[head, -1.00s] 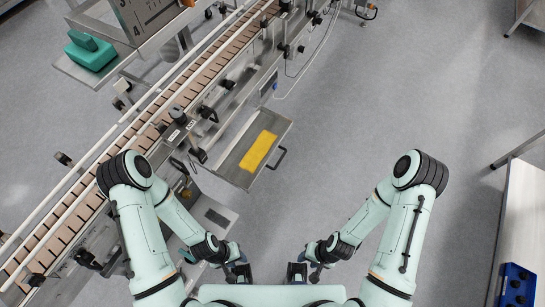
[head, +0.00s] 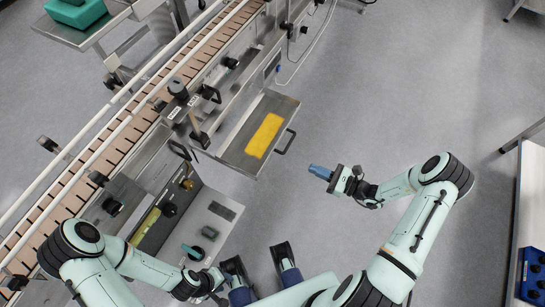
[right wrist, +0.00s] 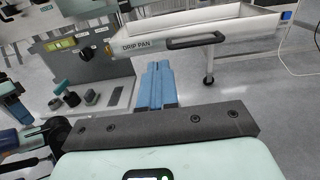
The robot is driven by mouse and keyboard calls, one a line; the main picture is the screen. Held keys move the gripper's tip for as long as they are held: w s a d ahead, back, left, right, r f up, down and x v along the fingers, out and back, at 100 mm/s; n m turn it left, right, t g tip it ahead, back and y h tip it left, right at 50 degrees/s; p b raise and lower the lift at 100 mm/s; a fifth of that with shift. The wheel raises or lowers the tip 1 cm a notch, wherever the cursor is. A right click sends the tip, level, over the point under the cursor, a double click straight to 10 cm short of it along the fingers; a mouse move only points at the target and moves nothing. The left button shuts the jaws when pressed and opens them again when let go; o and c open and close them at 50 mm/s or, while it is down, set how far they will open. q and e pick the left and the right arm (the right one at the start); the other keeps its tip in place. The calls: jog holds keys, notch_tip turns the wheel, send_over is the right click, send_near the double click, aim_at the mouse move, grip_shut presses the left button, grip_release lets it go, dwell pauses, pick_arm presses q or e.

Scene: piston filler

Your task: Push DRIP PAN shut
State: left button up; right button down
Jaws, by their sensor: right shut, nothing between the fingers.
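The drip pan (head: 284,107) is a shallow metal tray pulled out from the conveyor machine's side, with a yellow piece (head: 265,135) inside. Its dark bar handle (head: 287,143) is on the outer face. The right wrist view shows the labelled front (right wrist: 145,48) and handle (right wrist: 197,42). My right gripper (head: 312,168) has blue fingers, shut and empty, to the lower right of the handle and apart from it. In its wrist view the fingers (right wrist: 158,80) point toward the pan front. My left gripper (head: 222,284) is low at the left; its fingers are unclear.
The conveyor (head: 112,148) runs diagonally on the left, with a control panel (head: 180,212) and knobs beside the pan. A pan-side wheeled leg (right wrist: 208,70) stands on the floor. Open grey floor (head: 400,90) lies right of the pan. A white table (head: 532,200) holds a blue box (head: 533,268).

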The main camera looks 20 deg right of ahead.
aim_at(281, 153)
pick_arm(q)
jog(key=shift+w+f, duration=0.15)
jog(key=shift+f, duration=0.05)
pick_arm(e)
jog(key=x, duration=1.3)
jog(key=shift+w+a+r, duration=0.1)
jog(key=shift+w+a, duration=0.05)
jog(key=shift+w, duration=0.3)
